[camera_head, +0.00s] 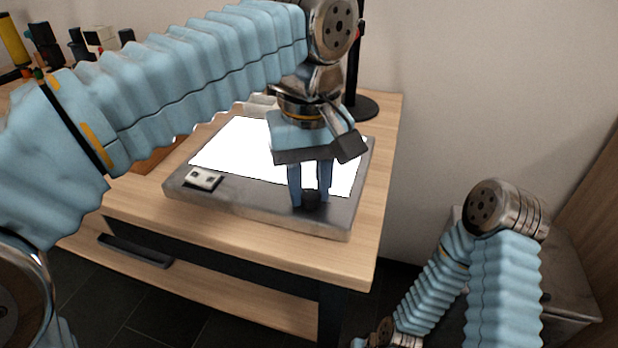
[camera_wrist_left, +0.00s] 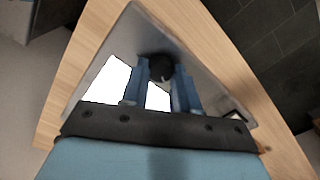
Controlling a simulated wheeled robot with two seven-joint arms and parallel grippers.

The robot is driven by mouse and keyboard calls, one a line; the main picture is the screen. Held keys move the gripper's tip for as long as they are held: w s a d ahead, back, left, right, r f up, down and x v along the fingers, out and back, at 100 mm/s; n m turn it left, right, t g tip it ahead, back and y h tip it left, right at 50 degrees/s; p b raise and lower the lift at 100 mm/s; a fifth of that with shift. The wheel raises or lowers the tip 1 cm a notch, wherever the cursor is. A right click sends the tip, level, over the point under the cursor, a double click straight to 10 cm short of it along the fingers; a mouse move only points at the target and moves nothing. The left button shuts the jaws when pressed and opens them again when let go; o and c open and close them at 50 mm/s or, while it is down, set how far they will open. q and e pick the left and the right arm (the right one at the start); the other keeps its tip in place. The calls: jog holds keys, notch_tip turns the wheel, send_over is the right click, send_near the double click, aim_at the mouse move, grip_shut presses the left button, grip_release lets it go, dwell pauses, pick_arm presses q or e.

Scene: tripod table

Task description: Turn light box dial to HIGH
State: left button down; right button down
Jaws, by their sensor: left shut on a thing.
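The light box (camera_head: 258,211) lies flat on the wooden table, with a grey frame and a bright white panel (camera_head: 232,150). Its black round dial (camera_head: 311,201) sits on the front part of the frame. My left gripper (camera_head: 310,197) points down over the box, its two blue fingers shut on the dial, one on each side. The left wrist view also shows the dial (camera_wrist_left: 161,68) between the fingertips (camera_wrist_left: 160,75). The dial's markings cannot be made out. My right arm shows at the lower right of the head view, but its gripper is not seen.
A small pale switch plate (camera_head: 203,179) is on the front left of the frame. A black stand (camera_head: 360,106) rises at the table's back right. Bottles and small items (camera_head: 75,42) stand at the back left. The table's front edge (camera_head: 240,255) is clear, with a drawer handle (camera_head: 136,251) below.

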pick_arm(q)
jog(key=shift+r+m+p, duration=0.2)
jog(key=shift+m+p, duration=0.35)
jog(key=shift+m, duration=0.15)
jog(key=m+p, duration=0.2)
jog(key=m, duration=0.1)
jog(key=shift+m, duration=0.3)
jog(key=m+p, duration=0.1)
jog(key=m, duration=0.1)
jog(key=shift+m+p, duration=0.3)
jog(key=shift+f+m, duration=0.1)
jog(key=shift+m, duration=0.8)
jog(key=m, duration=0.4)
jog(key=shift+d+m, duration=0.1)
jog(key=shift+m, duration=0.2)
jog(key=m, duration=0.4)
jog(key=shift+m, duration=0.3)
jog(key=m, duration=0.4)
jog(key=shift+s, duration=0.1)
jog(key=shift+s+m, duration=0.1)
jog(key=shift+m, duration=2)
